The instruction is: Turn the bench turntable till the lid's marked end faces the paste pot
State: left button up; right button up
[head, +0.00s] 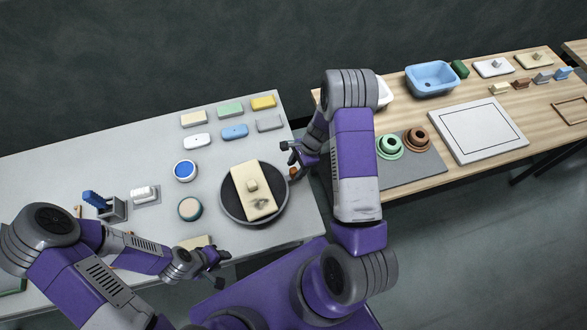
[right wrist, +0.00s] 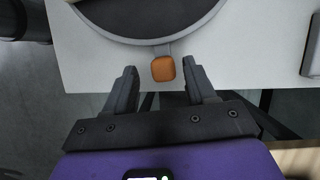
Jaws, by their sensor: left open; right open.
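The round dark turntable (head: 228,205) stands on the grey bench near its right end. A cream lid (head: 245,176) with a square knob lies across it, a dark smudge at its lower end, towards my base. My right gripper (head: 289,161) is open at the turntable's right edge. Its fingers stand either side of the orange peg (right wrist: 163,69) on the rim, apparently not gripping. My left gripper (head: 222,269) is open and empty near the front edge.
Several coloured blocks (head: 231,109) lie at the back of the grey bench. A brush holder (head: 112,208) and a white block (head: 144,193) stand at the left. A wooden table (head: 455,110) with basins, a white board and pots is on the right, beyond a gap.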

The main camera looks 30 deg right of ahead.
jog(key=shift+w+x, duration=0.25)
jog(key=shift+x, duration=0.95)
jog(key=shift+s, duration=0.1)
grip_shut()
